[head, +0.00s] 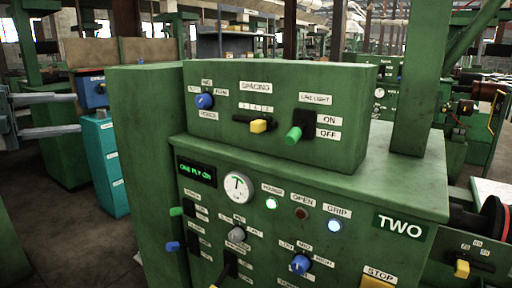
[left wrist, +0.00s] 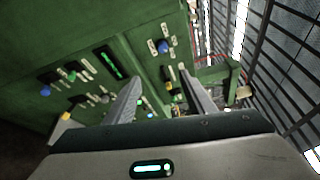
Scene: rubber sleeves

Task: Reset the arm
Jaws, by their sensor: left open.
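My left gripper (head: 77,113) is at the left edge of the head view, its two grey fingers apart with nothing between them. It is left of the green machine and clear of it. In the left wrist view the open fingers (left wrist: 161,75) point toward the machine's panel (left wrist: 100,65). My right gripper is not in view. The green control panel (head: 360,210), marked "TWO", fills the middle of the head view.
The panel has a lit display (head: 196,170), a dial (head: 238,187), a green-tipped lever (head: 294,134), a yellow slider (head: 260,126), and blue knobs (head: 204,101). A teal cabinet (head: 104,165) stands left of the machine. Open floor (head: 60,230) lies at the lower left.

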